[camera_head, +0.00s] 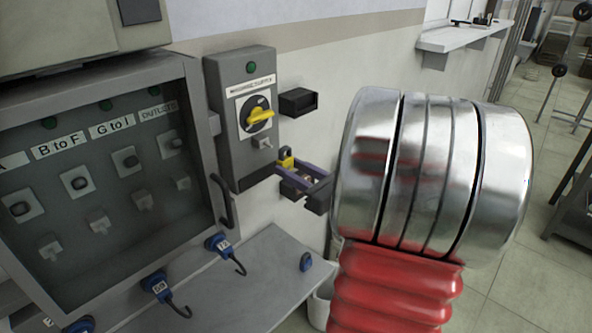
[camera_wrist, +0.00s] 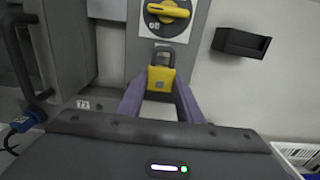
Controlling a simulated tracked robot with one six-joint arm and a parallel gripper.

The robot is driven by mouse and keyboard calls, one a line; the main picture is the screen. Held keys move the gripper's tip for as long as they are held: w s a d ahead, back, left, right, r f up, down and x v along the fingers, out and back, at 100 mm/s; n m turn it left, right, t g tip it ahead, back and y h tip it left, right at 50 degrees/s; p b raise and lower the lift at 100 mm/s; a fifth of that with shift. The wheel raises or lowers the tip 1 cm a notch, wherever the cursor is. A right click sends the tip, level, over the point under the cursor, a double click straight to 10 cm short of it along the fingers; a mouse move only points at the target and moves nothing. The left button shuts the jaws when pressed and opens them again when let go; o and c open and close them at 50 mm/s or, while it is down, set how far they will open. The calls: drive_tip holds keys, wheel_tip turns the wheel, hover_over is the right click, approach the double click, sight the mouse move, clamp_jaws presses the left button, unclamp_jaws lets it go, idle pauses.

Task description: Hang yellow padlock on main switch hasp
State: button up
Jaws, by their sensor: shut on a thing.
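The yellow padlock (camera_wrist: 161,80) is between the fingertips of my gripper (camera_wrist: 160,92), which is shut on it, with the shackle pointing up. In the head view the padlock (camera_head: 286,160) shows small at the tips of my gripper (camera_head: 292,170), close to the lower right of the grey switch box (camera_head: 243,115). The main switch hasp (camera_head: 262,143) is a small grey piece below the yellow rotary switch (camera_head: 258,117). In the wrist view the shackle top lies just in front of the hasp (camera_wrist: 164,46). I cannot tell whether the shackle passes through it.
A black open holder (camera_head: 298,102) is on the wall right of the switch box. A glass-fronted cabinet (camera_head: 100,180) with a black handle stands to the left.

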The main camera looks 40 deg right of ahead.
drive_tip(key=w, duration=0.6)
drive_tip(key=shift+w, duration=0.3)
idle(2.7)
drive_tip(key=shift+a+f, duration=0.1)
drive_tip(key=shift+f, duration=0.4)
idle(0.9)
drive_tip(key=o, duration=1.3)
drive_tip(key=shift+c, duration=0.2)
drive_tip(key=shift+s, duration=0.1)
drive_tip(key=s, duration=1.3)
drive_tip(key=shift+s+d, duration=0.2)
drive_tip(key=shift+s, duration=0.15)
